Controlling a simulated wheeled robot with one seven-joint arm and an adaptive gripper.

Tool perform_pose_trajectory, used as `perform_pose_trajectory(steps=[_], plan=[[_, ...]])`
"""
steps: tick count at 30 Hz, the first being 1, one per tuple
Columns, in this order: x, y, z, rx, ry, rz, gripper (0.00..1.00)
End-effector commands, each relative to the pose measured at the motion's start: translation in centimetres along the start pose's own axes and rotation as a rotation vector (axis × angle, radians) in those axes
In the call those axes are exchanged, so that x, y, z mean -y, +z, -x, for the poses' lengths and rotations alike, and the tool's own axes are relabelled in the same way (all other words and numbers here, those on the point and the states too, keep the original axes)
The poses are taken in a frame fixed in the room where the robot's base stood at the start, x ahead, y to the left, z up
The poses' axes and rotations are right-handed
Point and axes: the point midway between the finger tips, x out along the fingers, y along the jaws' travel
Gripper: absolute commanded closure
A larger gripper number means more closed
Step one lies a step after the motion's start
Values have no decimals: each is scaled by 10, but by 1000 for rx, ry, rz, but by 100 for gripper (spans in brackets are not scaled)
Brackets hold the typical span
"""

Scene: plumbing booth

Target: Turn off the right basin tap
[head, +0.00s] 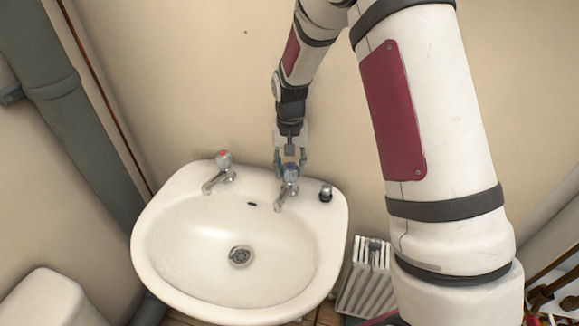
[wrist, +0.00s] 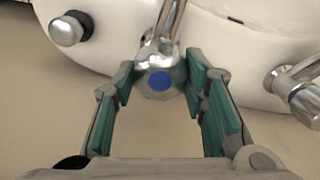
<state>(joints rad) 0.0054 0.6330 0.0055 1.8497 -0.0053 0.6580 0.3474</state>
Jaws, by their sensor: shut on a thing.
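The right basin tap (head: 288,178) stands on the back right rim of the white basin (head: 150,238). It is chrome with a blue-marked head; the wrist view shows this tap head (wrist: 160,79) from above. My gripper (head: 289,166) comes down over the tap from above, and in the wrist view its green-padded fingers (wrist: 160,88) lie on both sides of the head. It is shut on the tap head. The tap's spout points into the basin. I cannot make out any running water under it.
The left tap (head: 222,165), with a red mark, stands on the basin's back left rim. A small dark-and-chrome knob (head: 326,192) sits on the rim right of the tap. A white radiator (head: 366,277) stands below right. A grey pipe (head: 75,125) runs at left.

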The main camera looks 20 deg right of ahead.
Motion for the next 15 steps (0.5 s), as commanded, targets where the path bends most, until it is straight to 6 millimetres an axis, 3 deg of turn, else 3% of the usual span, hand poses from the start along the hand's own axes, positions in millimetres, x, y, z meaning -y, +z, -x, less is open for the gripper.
perform_pose_trajectory(steps=[15], plan=[[-1,1,-1,4,1,-66,88]])
